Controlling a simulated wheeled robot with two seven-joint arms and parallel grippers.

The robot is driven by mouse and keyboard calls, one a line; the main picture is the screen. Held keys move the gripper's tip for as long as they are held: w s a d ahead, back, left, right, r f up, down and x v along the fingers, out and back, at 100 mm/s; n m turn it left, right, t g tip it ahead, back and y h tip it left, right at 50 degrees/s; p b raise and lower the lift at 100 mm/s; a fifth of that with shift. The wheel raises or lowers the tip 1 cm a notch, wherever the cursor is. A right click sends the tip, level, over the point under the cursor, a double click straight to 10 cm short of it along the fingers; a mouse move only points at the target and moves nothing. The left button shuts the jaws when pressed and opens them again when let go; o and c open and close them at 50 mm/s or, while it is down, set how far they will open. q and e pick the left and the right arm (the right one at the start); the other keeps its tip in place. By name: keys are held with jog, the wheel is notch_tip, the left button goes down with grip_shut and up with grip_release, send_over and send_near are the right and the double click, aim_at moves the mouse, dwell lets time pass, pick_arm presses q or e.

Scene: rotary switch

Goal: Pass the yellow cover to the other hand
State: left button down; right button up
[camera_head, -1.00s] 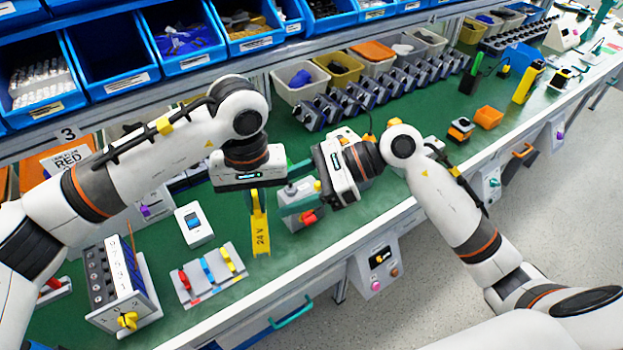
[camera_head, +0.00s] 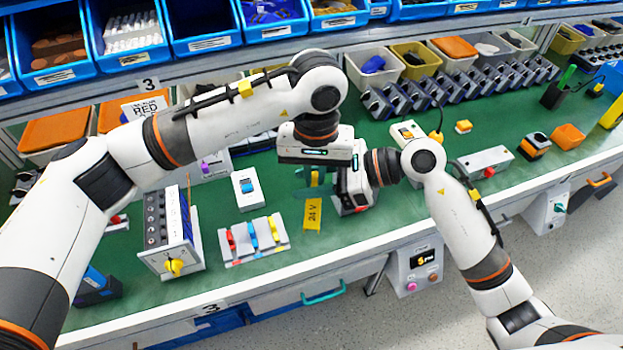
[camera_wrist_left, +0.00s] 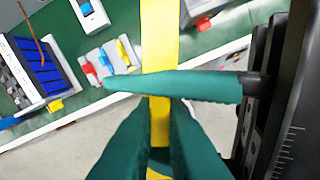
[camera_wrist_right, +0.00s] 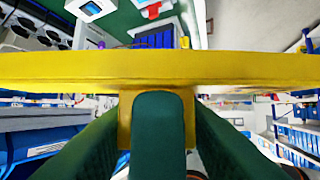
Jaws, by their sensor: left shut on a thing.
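The yellow cover (camera_head: 313,214), a flat strip marked 24 V, hangs upright below my left gripper (camera_head: 314,178). The left wrist view shows the yellow strip (camera_wrist_left: 160,45) between its green fingers, which are shut on it. My right gripper (camera_head: 330,185) is close beside it on the right. One right finger crosses in front of the strip in the left wrist view. In the right wrist view the cover (camera_wrist_right: 60,70) spans the picture, and the right fingers (camera_wrist_right: 158,110) stand apart, with a green finger-like part between them. Contact by the right fingers is unclear.
A box with a yellow rotary knob (camera_head: 174,267) stands at the left. A grey panel with red, blue and yellow switches (camera_head: 262,255) and a white blue-switch box (camera_head: 247,188) lie nearby. Blue bins (camera_head: 202,44) line the back. The green bench has free room at the front.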

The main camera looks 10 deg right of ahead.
pick_arm(q)
jog(key=shift+w, duration=0.1)
pick_arm(e)
jog(key=shift+s, duration=0.1)
jog(key=c, duration=0.4)
pick_arm(q)
jog(key=c, duration=1.4)
grip_release()
